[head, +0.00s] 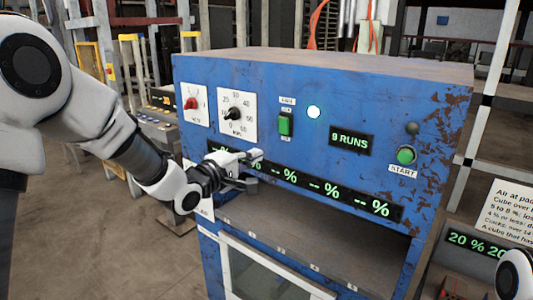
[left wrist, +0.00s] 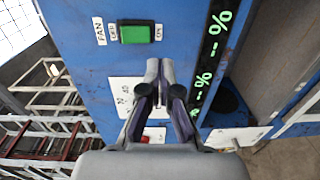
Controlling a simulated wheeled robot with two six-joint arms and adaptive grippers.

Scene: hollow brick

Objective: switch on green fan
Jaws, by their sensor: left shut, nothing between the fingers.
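The green fan switch (head: 285,124) is a rocker on the blue panel (head: 365,88), between a black dial and a round lit lamp. In the left wrist view the green switch (left wrist: 137,34) has a FAN label and OFF and ON marks at its two ends. I cannot tell which end is pressed in. My left gripper (head: 256,167) is below and left of the switch in the head view, in front of the percent display, apart from the switch. Its fingers (left wrist: 160,67) are together and empty.
A red knob (head: 191,103), the black dial (head: 234,113), the white lamp (head: 313,112), a "9 RUNS" display (head: 351,140) and a green START button (head: 406,155) share the panel. The percent display (head: 336,190) runs below, above an open bay.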

